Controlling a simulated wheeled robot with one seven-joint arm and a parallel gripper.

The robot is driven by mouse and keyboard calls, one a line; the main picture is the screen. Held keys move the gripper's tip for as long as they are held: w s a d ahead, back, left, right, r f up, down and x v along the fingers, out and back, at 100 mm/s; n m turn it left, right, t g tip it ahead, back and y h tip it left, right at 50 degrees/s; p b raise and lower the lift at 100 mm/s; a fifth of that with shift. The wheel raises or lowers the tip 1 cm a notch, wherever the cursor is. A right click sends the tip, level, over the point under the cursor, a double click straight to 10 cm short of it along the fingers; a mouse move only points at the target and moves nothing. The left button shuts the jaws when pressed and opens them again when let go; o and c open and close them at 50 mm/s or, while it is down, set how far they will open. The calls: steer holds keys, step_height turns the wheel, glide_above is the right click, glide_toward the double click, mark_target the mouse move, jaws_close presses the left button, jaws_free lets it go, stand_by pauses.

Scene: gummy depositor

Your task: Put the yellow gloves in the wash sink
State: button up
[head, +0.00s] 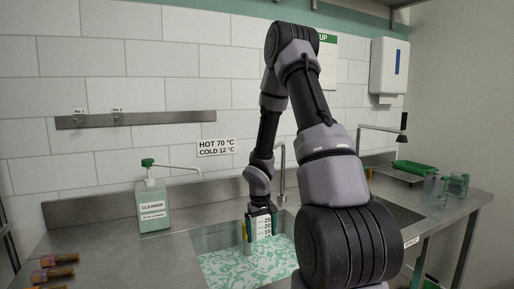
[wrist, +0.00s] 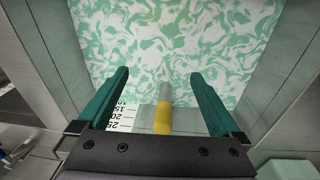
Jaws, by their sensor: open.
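The left sink basin (head: 213,239) holds green-and-white patterned water or foam (head: 240,268); its wall (wrist: 290,93) also shows in the wrist view. My gripper (head: 261,222) points down over this basin at its back wall. Its two teal fingers (wrist: 158,75) are apart, with nothing clasped between them. A small yellow cylinder with a grey upper part (wrist: 163,119) shows between the fingers in the wrist view, beside a white numbered scale (wrist: 120,117). I cannot make out any yellow gloves. My arm hides part of the basin and counter.
A green cleaner pump bottle (head: 153,207) stands left of the basin. Brown-handled items (head: 55,268) lie at the far left. A second basin (head: 400,215) is right of my arm.

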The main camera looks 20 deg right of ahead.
steer(key=s+a+r+m+t, duration=0.1)
steer(key=s+r, duration=0.1)
steer(key=r, duration=0.9)
steer(key=s+a+r+m+t, duration=0.1)
steer(key=s+r+t, duration=0.1)
steer(key=r, duration=1)
steer(key=s+a+r+m+t+y, duration=0.1)
steer(key=s+a+r, duration=0.3)
steer(key=s+r, duration=0.3)
steer(key=s+a+r+t+y, duration=0.1)
steer(key=s+a+r, duration=0.3)
steer(key=s+r, duration=0.4)
steer(key=shift+a+m+t+y, duration=0.15)
steer(key=shift+m+t+y, duration=0.25)
steer(key=shift+t, duration=0.3)
